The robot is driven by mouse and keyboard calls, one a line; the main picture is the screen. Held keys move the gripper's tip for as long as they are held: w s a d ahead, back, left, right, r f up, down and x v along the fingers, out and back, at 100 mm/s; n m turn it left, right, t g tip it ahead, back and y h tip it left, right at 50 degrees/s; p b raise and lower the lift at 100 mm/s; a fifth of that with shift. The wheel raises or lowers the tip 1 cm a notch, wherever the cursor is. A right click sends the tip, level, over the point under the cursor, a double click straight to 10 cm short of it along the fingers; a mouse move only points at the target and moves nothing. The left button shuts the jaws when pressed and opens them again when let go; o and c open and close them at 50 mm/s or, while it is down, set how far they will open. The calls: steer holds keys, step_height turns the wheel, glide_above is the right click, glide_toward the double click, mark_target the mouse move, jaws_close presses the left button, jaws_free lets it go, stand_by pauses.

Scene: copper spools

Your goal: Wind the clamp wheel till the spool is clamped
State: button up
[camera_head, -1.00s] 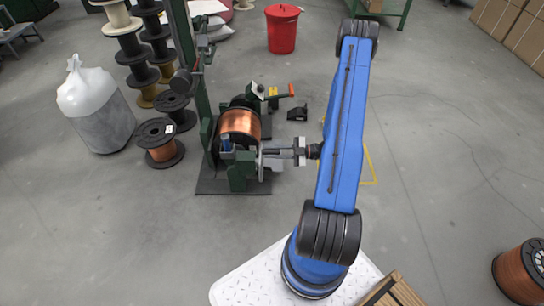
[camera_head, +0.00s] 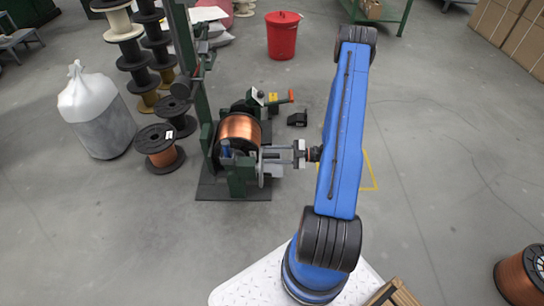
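The copper spool (camera_head: 240,128) sits in the green winding stand (camera_head: 237,182), between its uprights. The clamp wheel (camera_head: 262,167) is a grey disc seen nearly edge-on at the stand's right front side. My gripper (camera_head: 285,156) reaches in from the right, at the end of my blue arm, with its grey fingers pointing left at the wheel. The fingers look to be at or very near the wheel; contact is too small to tell. Whether the fingers are open or shut does not show clearly.
A loose spool (camera_head: 161,148) lies left of the stand, near a white sack (camera_head: 97,115). Stacked spools (camera_head: 158,40) stand behind. A lever with an orange handle (camera_head: 291,96) and a small black block (camera_head: 297,119) are behind my gripper.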

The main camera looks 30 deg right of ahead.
steer(key=v, duration=1.7)
steer(key=shift+s, duration=0.25)
steer(key=shift+d, duration=0.15)
